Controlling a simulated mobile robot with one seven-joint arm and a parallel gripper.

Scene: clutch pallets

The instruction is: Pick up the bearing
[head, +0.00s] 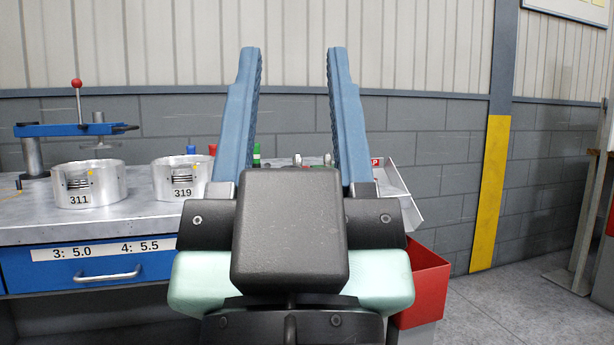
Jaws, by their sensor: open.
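My gripper (291,62) fills the middle of the head view. No part that I can clearly tell as the bearing shows. Two silver metal rings stand on the workbench (120,222) to the left of my gripper. One ring (92,188) is marked 311 and the other ring (180,181) is marked 319. My gripper hides much of the bench behind it, where small green, black and red items show only in part.
A blue press with a red-knobbed lever (78,100) stands at the bench's back left. A blue drawer (90,262) is below the benchtop. A red bin (425,285) stands right of my gripper. A yellow-based post (490,195) is at the wall.

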